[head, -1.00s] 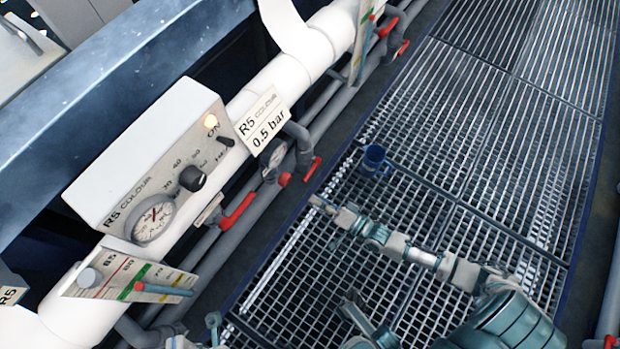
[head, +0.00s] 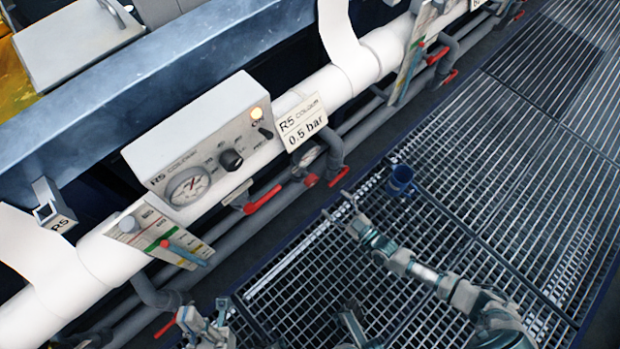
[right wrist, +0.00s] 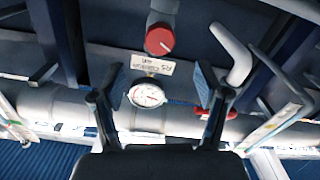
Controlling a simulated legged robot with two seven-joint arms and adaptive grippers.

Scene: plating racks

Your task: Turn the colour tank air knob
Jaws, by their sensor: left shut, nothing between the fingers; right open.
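A round red knob (right wrist: 160,40) on a grey pipe end shows in the right wrist view, beside a small upside-down label (right wrist: 151,66) that seems to read R5 colour air. In the head view the red knob (head: 312,180) is small, below the 0.5 bar sign. My right gripper (head: 338,204) is open and empty, over the grating's edge, apart from the knob. In the right wrist view its fingers (right wrist: 160,70) spread either side of the label and a white gauge (right wrist: 147,95), with the knob beyond them. My left gripper (head: 198,322) is shut and empty at the bottom of the head view.
A white R5 Colour box (head: 200,130) has a black dial and a gauge. Red-handled valves (head: 264,200) line the pipes near the knob. A 0.5 bar sign (head: 302,122) stands above. A blue mug (head: 401,180) is on the grating (head: 480,190), right of my right gripper.

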